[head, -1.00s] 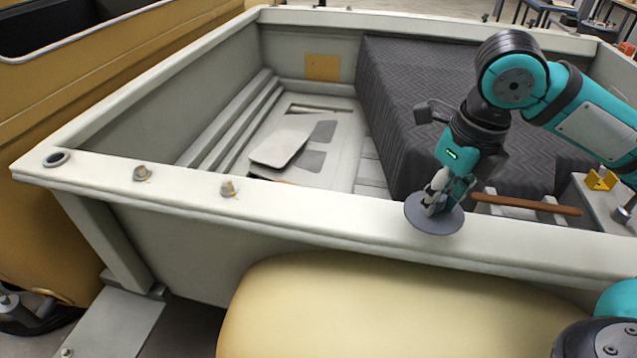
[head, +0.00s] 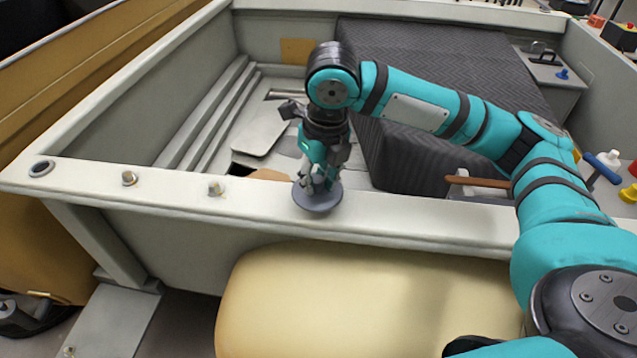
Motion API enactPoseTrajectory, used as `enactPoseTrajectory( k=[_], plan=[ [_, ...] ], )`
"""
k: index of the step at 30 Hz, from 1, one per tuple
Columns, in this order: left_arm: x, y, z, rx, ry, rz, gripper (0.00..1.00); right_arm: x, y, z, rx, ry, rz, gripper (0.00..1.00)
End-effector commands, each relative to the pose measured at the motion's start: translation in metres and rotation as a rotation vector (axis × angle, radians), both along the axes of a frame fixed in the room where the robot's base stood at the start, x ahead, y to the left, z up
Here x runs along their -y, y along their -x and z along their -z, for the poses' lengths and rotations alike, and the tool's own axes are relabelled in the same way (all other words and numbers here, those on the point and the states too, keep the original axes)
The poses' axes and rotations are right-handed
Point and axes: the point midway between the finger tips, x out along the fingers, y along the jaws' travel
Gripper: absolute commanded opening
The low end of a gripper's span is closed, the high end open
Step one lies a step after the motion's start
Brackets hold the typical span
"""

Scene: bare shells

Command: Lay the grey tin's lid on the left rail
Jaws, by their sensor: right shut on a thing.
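My right gripper (head: 318,184) points down and is shut on the grey tin's lid (head: 318,203), a flat round grey disc. The lid is roughly level at the near rail (head: 400,222) of the pale shell. I cannot tell if it touches the rail or hangs just above it. The left rail (head: 135,88) runs from the near left corner toward the back; its top is bare where I see it. I do not make out the grey tin itself. My left gripper is not in view.
Two small knobs, one (head: 129,178) and another (head: 216,188), and a dark-ringed hole (head: 41,168) are on the near rail. A brown wooden handle (head: 478,181) lies right of the lid. A dark ribbed block (head: 440,90) fills the shell's right side. A cream cushion (head: 365,300) stands in front.

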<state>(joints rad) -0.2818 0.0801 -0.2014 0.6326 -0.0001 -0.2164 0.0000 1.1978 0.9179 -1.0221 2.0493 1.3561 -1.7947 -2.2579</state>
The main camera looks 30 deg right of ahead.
Motion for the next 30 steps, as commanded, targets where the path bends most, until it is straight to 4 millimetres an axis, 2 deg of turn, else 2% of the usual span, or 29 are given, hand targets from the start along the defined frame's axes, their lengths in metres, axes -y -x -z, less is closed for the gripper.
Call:
enactPoseTrajectory(
  k=[6,11,17,18,23,30],
  plan=[
    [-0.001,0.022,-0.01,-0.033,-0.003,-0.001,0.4,0.001,0.001,0.026,-0.002,0.002,-0.002,0.01],
    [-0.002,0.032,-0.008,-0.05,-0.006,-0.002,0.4,0.001,0.001,0.029,-0.001,0.0,-0.002,0.01],
    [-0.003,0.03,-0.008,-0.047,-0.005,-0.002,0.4,0.001,0.002,0.031,-0.003,0.001,-0.002,0.01],
    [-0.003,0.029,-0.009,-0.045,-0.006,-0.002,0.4,0.001,0.002,0.032,-0.003,0.001,-0.002,0.24],
    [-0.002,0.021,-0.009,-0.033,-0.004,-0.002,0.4,0.001,0.001,0.031,-0.002,0.001,-0.002,0.45],
    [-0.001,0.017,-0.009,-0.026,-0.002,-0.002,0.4,0.001,0.001,0.031,-0.001,0.0,-0.002,0.46]
  ],
)
